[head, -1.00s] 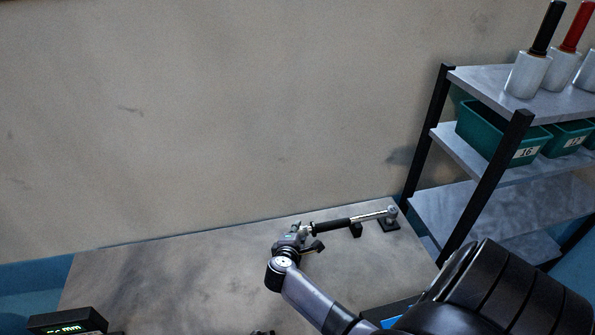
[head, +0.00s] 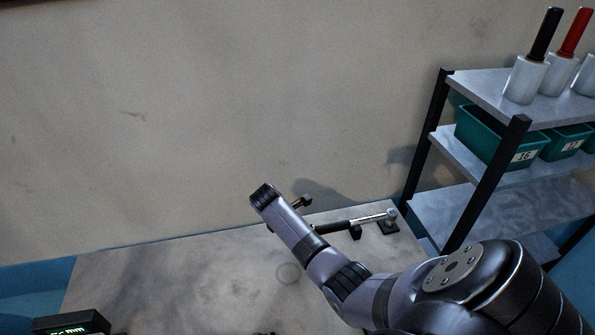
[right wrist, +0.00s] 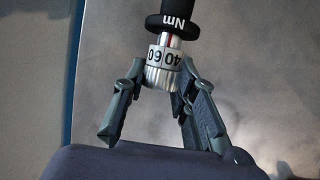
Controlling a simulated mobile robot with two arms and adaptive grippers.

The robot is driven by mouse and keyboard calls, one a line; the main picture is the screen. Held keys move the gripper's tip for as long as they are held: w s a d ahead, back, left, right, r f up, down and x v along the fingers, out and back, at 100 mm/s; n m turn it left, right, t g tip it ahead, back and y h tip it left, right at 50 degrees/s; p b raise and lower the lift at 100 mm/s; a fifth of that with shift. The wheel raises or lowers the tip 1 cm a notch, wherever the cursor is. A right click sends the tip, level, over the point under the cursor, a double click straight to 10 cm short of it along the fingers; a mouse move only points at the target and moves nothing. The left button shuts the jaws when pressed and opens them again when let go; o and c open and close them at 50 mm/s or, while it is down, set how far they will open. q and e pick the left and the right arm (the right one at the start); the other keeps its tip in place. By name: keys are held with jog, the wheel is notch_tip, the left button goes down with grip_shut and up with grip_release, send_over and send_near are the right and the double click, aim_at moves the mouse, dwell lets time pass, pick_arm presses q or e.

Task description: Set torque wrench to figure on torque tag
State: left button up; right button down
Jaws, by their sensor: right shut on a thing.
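The torque wrench (head: 368,219) lies at the back right of the table, with a black handle, a silver shaft and its head at a small dark block. In the right wrist view its black collar marked Nm (right wrist: 176,22) shows above a white scale ring (right wrist: 164,57), where 40 and 60 seem to show, and a ribbed silver knob (right wrist: 160,79). My right gripper (right wrist: 162,76) is shut on this knob, one finger on each side. In the head view my right arm hides most of the gripper and the handle's end. No torque tag is readable. My left gripper is out of view.
The table (head: 180,280) is mostly bare at its middle and left. A dark box with a lit green display (head: 68,325) is at the lower left. A shelf unit (head: 462,150) with green bins (head: 492,137) stands at the right. The wall is close behind the table.

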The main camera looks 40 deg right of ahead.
jog(key=shift+f+g+y+b, duration=0.1)
jog(key=shift+g+y+b, duration=0.45)
jog(key=shift+g, duration=0.45)
jog(key=shift+n+g+y+b, duration=0.35)
jog(key=shift+n+g+b, duration=0.05)
jog(key=shift+g+b, duration=0.4)
jog(key=c, duration=1.3)
grip_release()
jog(key=v, duration=1.2)
